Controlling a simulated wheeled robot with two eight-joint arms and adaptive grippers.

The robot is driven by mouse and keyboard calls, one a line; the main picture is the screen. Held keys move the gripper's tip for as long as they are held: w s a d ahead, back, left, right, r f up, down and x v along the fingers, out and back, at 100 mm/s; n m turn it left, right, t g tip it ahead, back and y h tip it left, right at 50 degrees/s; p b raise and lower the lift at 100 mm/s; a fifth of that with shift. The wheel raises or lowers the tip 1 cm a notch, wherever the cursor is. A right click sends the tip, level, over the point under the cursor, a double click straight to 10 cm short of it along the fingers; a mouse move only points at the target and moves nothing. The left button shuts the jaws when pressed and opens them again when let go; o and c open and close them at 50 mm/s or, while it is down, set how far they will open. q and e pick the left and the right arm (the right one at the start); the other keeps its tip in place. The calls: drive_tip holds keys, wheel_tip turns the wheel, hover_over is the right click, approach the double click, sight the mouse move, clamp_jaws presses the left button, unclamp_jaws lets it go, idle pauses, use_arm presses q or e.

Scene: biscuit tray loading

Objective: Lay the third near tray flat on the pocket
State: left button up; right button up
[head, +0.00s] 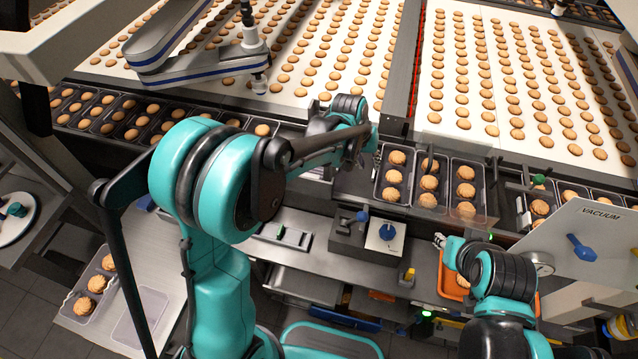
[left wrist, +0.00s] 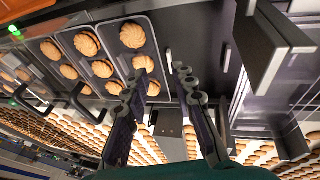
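Three dark trays with biscuits stand side by side at the front of the right-hand line: a left one (head: 379,190), a middle one (head: 414,205) and a right one (head: 483,205). My left gripper (head: 374,145) is at the back of the left tray. In the left wrist view its fingers (left wrist: 160,78) are apart, one over this tray (left wrist: 158,60) and one beyond its outer side. I see no clear grip on the rim. Which tray is the third, and the pocket under them, I cannot tell. My right gripper (head: 441,240) is low at right, its fingers too small to read.
An orange bin (head: 447,283) lies by my right arm. A white vacuum panel (head: 590,235) stands at right. A fixture with a blue knob (head: 386,232) is in front of the trays. More biscuit trays line the conveyor at left; a side table (head: 165,262) stands lower left.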

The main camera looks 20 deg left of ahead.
use_arm(q)
drive_tip(key=s+a+r+t+y, duration=0.1)
drive_tip(key=s+a+r+t, duration=0.1)
drive_tip(key=s+a+r, duration=0.85)
drive_tip(key=s+a+f+t+y, duration=0.1)
drive_tip(key=s+a, duration=0.3)
drive_tip(key=s, duration=0.9)
drive_tip(key=shift+a+f+t+y, duration=0.2)
drive_tip(key=shift+f+t+y, duration=0.2)
drive_tip(key=shift+f+t, duration=0.1)
wheel_tip(320, 180, down, 9)
drive_tip(key=b, duration=0.9)
drive_tip(key=shift+d+f, duration=0.1)
drive_tip(key=shift+f, duration=0.05)
